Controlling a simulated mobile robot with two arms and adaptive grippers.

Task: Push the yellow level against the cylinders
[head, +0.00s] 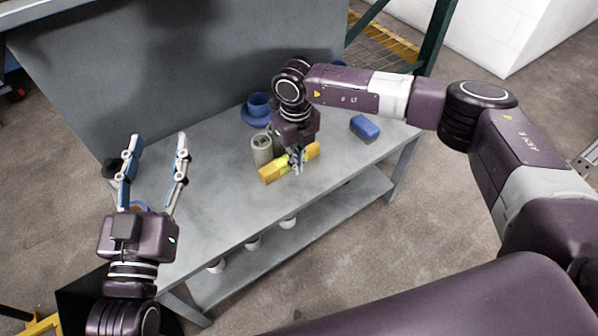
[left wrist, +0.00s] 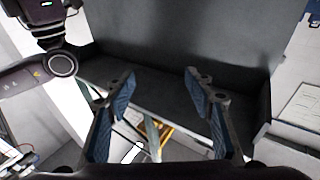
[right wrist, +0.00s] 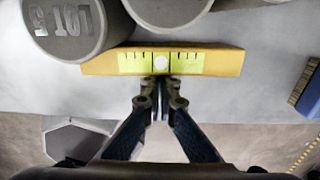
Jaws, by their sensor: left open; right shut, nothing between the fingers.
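The yellow level (head: 271,172) lies on the grey table, partly hidden behind my right gripper in the head view. In the right wrist view the level (right wrist: 225,62) runs across the picture with its green vial facing my gripper. One cylinder (head: 262,149) shows in the head view. My right gripper (right wrist: 160,84) is shut and empty, its tips at the level's near side. My left gripper (head: 155,140) is open and empty, above the table's left end.
A blue-topped brush (head: 364,127) lies to the right of the level. Several white cups stand on the lower shelf (head: 330,205). The table's front edge is close to the level.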

